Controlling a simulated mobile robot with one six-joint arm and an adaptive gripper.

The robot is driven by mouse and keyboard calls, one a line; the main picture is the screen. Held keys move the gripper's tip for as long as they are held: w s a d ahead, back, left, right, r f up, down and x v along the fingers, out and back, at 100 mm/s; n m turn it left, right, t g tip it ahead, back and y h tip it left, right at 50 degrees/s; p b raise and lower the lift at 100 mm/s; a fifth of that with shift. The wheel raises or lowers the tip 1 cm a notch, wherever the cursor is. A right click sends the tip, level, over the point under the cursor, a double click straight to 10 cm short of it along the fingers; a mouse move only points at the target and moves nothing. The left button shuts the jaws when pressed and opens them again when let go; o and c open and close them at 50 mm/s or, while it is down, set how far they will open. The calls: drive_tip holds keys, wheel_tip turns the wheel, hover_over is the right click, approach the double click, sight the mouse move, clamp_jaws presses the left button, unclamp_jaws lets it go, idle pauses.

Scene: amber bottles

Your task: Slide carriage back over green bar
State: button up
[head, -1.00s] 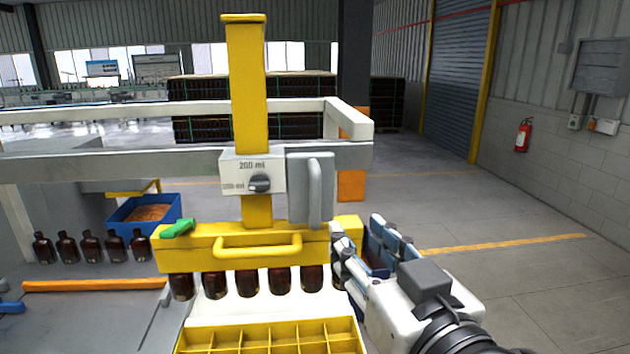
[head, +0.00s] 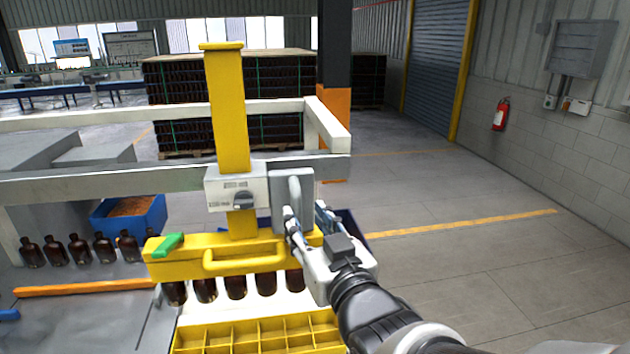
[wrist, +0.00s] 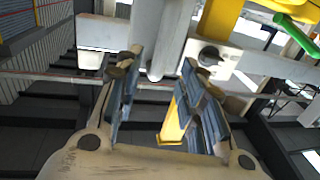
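The carriage is a white box (head: 222,189) with a dial, on the grey rail, with a yellow upright (head: 227,110) through it. A grey plate with a grey vertical handle (head: 294,190) is on its right. Below hangs a yellow head (head: 190,264) with a yellow front handle and brown bottles under it. A green piece (head: 168,244) lies on the head's left top; I see no other green bar. My gripper (head: 306,218) is open at the handle's lower end. In the wrist view the handle (wrist: 158,45) shows between the open fingers (wrist: 162,64); contact is unclear.
A yellow divided crate (head: 255,335) stands below the head. An orange bar (head: 85,287) lies on the bench at left, in front of a row of bottles (head: 80,250). A blue bin (head: 130,213) stands behind. Floor to the right is clear.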

sight(298, 208)
drive_tip(key=x, duration=0.6)
drive_tip(key=shift+w, duration=0.1)
clamp_jaws()
idle(0.3)
drive_tip(key=shift+a, duration=0.1)
